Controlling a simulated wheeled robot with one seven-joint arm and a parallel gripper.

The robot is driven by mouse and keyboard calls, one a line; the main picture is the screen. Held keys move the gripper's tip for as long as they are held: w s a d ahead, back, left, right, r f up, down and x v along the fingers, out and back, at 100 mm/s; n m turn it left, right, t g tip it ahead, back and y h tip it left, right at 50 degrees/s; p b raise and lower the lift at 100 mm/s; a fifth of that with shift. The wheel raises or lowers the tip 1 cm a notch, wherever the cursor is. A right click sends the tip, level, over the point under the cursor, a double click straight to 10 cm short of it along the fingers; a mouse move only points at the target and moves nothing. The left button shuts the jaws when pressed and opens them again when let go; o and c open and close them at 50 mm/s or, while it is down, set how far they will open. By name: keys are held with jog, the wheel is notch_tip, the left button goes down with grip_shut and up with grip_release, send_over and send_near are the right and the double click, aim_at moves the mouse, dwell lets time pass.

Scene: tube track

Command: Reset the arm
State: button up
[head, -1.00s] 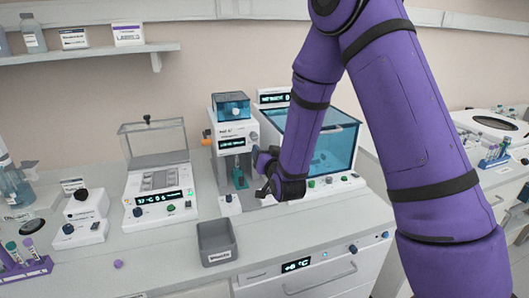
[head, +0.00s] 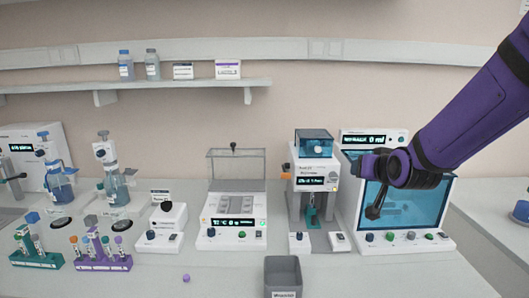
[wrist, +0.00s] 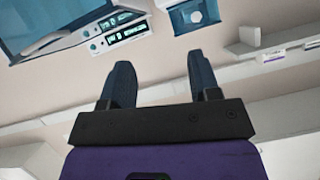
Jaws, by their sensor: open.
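My purple arm comes in from the right in the head view. My gripper (head: 373,212) hangs in front of the blue-windowed cabinet (head: 425,203), to the right of the dispensing machine with a blue top (head: 316,178). In the wrist view my gripper (wrist: 162,88) shows two dark fingers spread apart with nothing between them. It is open and empty. The wrist view looks toward the wall and shelf, with the cabinet's display (wrist: 122,32) at upper left.
A grey bin (head: 283,277) stands at the bench front. A clear-lidded heater block (head: 233,216), a small knobbed device (head: 163,226), a green tube rack (head: 36,259) and a purple tube rack (head: 103,261) stand to the left. A purple cap (head: 186,278) lies on the bench. A wall shelf (head: 180,86) runs above.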

jog(key=s+d+r+g, duration=0.1)
jog(key=s+r+g, duration=0.1)
jog(key=s, duration=0.8)
jog(key=s+d+r+n+g, duration=0.1)
jog(key=s+d+r+g, duration=0.1)
jog(key=s, duration=0.8)
jog(key=s+d+r+g, duration=0.1)
jog(key=s+r+g, duration=0.2)
jog(key=s, duration=0.7)
jog(key=shift+s+d+r+g+h, duration=0.2)
jog(key=shift+r+g+h, duration=0.1)
jog(key=shift+g, duration=0.1)
